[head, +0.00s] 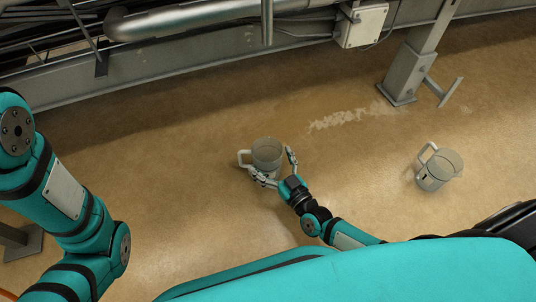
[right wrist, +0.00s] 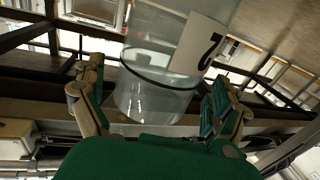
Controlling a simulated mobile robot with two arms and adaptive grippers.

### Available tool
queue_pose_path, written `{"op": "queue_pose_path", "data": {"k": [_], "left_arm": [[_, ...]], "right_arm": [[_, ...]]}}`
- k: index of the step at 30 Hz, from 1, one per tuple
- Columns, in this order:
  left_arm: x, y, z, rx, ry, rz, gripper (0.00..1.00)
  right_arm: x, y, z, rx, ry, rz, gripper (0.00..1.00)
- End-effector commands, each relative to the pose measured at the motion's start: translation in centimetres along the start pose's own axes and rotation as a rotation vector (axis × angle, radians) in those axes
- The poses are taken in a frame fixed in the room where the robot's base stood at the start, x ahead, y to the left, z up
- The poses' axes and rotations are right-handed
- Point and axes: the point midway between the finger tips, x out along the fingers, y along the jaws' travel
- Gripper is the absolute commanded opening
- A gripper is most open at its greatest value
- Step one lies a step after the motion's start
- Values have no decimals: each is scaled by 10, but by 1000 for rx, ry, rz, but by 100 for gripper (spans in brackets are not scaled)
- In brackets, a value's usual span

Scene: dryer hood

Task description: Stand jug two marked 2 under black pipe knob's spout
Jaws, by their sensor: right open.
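A clear jug with a pale handle on its left (head: 267,152) stands upright on the floor in the middle of the head view. The right wrist view shows it close up, with a white label marked 2 (right wrist: 198,45). My right gripper (head: 272,168) is open, with one finger on each side of this jug's body. Whether the fingers touch it I cannot tell. My left arm shows at the left, but its gripper is out of view. A short vertical pipe (head: 267,22) hangs at the top; I cannot tell whether it is the spout. No black knob is clearly seen.
A second clear jug (head: 438,172) stands on the floor at the right. A grey metal post with a foot plate (head: 408,75) stands at the upper right. A white box (head: 361,25) is by the pipes along the top. The floor between jug 2 and the pipes is clear.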

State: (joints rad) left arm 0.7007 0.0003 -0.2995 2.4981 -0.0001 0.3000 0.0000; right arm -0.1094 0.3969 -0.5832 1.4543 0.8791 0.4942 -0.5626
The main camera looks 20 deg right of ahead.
Motion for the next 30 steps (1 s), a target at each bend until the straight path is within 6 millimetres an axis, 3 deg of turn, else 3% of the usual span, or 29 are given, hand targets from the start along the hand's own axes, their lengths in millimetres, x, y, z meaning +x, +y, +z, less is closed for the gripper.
{"op": "queue_pose_path", "data": {"k": [6,13,19,30], "left_arm": [[28,-6,10,0,1,0,92],[42,-8,14,0,2,0,92],[45,-9,14,0,3,0,92],[44,-9,13,-1,4,0,92]], "right_arm": [[-50,0,-5,-1,-6,-1,100],[-89,0,-3,0,-4,0,100],[-101,0,-1,0,0,-1,100],[-101,0,-1,0,0,-1,100]]}}
